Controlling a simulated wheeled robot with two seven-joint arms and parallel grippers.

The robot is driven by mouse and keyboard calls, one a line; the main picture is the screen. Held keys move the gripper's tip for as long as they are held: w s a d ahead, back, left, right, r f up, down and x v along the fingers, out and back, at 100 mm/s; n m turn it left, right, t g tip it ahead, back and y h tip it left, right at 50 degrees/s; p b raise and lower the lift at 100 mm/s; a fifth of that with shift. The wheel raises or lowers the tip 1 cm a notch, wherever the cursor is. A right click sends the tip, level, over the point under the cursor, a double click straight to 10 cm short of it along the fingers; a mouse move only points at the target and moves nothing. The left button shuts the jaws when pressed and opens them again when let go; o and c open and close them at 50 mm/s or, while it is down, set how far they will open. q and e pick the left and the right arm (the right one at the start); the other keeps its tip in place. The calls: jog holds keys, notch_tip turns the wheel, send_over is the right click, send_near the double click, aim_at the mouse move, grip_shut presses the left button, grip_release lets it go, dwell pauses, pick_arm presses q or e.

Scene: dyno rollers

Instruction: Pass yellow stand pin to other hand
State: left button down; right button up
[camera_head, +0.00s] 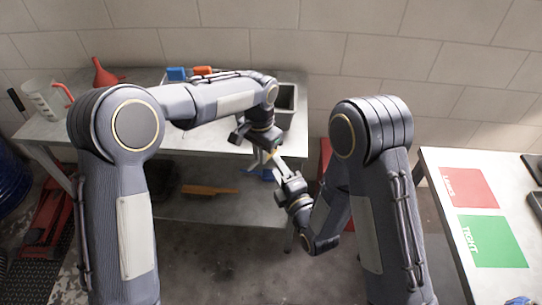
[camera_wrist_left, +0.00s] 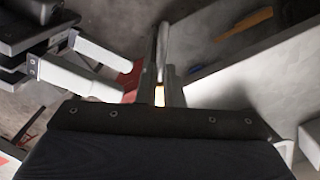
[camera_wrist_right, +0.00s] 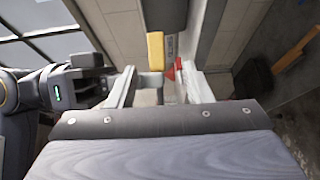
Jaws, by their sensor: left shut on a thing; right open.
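The yellow stand pin (camera_wrist_right: 156,50) shows as a short yellow block in the right wrist view, just past my right fingertips. In the left wrist view a small bright yellow piece of it (camera_wrist_left: 159,96) shows between my left fingers. My left gripper (camera_wrist_left: 163,60) is shut on the pin. My right gripper (camera_wrist_right: 158,82) is open, its two fingers pointing toward the pin; whether they touch it I cannot tell. In the head view the left gripper (camera_head: 262,145) and the right gripper (camera_head: 281,170) almost meet, and the pin is mostly hidden between them.
A grey workbench (camera_head: 50,132) at the back holds a red funnel (camera_head: 104,74), a clear jug (camera_head: 44,98) and a grey bin (camera_head: 286,105). A right table (camera_head: 440,165) carries a red mat (camera_head: 468,187) and a green mat (camera_head: 492,241). An orange-yellow tool (camera_head: 208,190) lies on the lower shelf.

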aim_at(270, 156)
jog(key=x, duration=0.7)
jog(key=shift+w, duration=0.2)
jog(key=shift+c, duration=0.2)
grip_shut()
pick_arm(q)
jog(key=c, duration=1.5)
grip_release()
jog(key=shift+r, duration=0.1)
pick_arm(e)
jog(key=shift+a, duration=0.1)
